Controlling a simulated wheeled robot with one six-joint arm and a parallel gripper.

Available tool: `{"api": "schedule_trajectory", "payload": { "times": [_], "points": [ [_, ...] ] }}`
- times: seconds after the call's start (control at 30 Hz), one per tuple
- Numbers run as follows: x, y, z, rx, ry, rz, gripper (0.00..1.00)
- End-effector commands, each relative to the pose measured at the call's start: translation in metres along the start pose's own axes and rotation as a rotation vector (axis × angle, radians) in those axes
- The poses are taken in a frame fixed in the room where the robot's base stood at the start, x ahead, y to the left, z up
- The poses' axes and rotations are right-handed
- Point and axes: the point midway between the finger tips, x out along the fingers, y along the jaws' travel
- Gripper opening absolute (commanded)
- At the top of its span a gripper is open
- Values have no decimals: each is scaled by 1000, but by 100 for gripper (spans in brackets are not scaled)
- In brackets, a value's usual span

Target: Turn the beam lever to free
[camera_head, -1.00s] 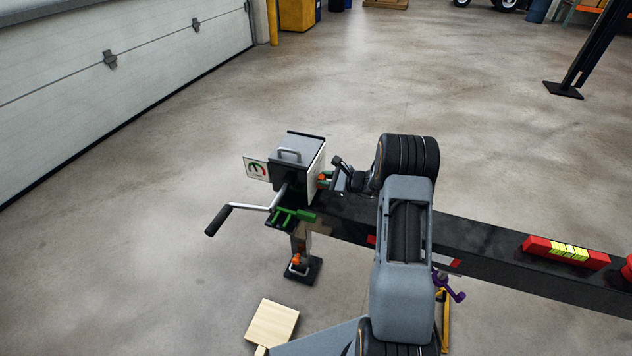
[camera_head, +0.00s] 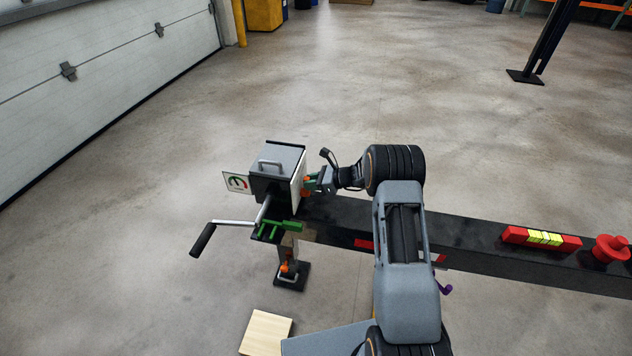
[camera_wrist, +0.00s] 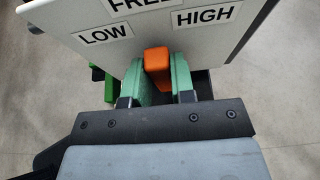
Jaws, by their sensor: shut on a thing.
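The beam lever is an orange handle (camera_wrist: 157,66) in front of a white panel (camera_wrist: 140,25) with LOW, FREE and HIGH labels, FREE partly cut off at the top. My gripper (camera_wrist: 167,82) has its green fingers on both sides of the orange handle and is shut on it. The handle points up between the LOW and HIGH labels, below FREE. In the head view, my gripper (camera_head: 313,183) is at the panel side of the grey box (camera_head: 277,165) on the beam's left end. The lever is mostly hidden there.
The dark beam (camera_head: 470,238) runs right, carrying a red block with a yellow middle (camera_head: 541,237) and a red round part (camera_head: 606,250). A crank handle (camera_head: 203,240) sticks out left. A wooden block (camera_head: 266,332) lies on the floor. Open floor surrounds the beam.

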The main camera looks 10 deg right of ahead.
Motion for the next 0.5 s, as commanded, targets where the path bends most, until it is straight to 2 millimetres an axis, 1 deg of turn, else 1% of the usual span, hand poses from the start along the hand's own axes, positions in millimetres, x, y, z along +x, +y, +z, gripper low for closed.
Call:
{"api": "schedule_trajectory", "payload": {
  "times": [0.27, 0.3, 0.5],
  "points": [
    [0, 0, 0, 0, 0, 0, 0],
    [0, 0, 0, 0, 0, 0, 25],
    [0, 0, 0, 0, 0, -1, 44]
  ]
}}
